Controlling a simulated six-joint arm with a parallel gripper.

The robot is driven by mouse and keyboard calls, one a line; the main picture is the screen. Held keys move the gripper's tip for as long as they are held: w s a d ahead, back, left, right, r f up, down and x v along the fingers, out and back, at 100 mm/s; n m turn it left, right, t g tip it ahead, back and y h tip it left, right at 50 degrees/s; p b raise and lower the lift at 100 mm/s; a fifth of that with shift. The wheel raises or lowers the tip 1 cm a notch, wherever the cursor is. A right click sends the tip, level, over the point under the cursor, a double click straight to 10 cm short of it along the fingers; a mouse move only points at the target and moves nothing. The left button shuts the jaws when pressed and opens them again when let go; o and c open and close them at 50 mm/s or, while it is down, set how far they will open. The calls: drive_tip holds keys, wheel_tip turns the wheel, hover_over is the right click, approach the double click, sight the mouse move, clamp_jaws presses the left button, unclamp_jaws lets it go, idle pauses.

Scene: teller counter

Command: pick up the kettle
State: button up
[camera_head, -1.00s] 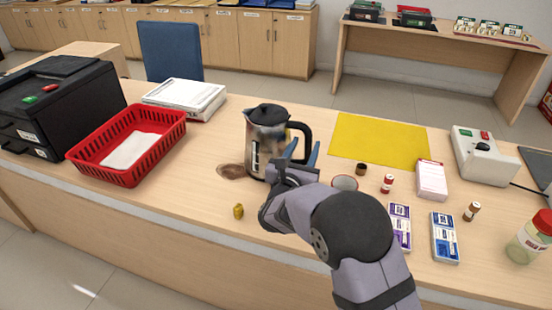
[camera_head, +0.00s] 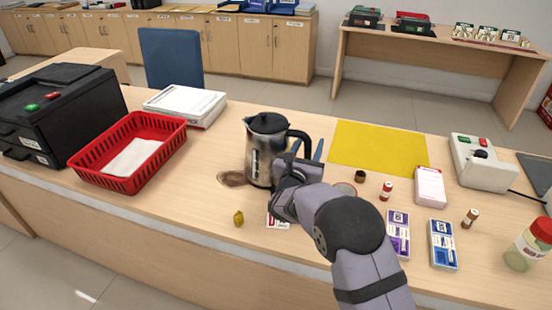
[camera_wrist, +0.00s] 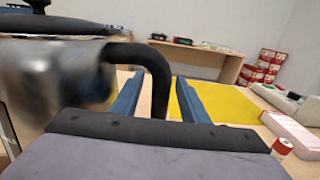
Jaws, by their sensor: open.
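The kettle (camera_head: 262,155) is silver with a black lid and a black handle on its right side. It stands upright on the wooden counter. My gripper (camera_head: 308,150) is open at the handle side. In the wrist view the kettle body (camera_wrist: 55,85) fills the left, and the black handle (camera_wrist: 158,85) comes down between the two blue fingers of my gripper (camera_wrist: 160,98). I cannot tell whether a finger touches the handle. My wrist hides the lower handle in the head view.
A brown stain (camera_head: 232,179) and a small yellow object (camera_head: 238,218) lie near the kettle. A red basket (camera_head: 128,155) stands left, a yellow mat (camera_head: 380,146) right. Small bottles and boxes, including a pink-and-white box (camera_head: 430,187), crowd the right front.

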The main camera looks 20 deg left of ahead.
drive_tip(key=shift+w, duration=0.8)
clamp_jaws()
idle(0.8)
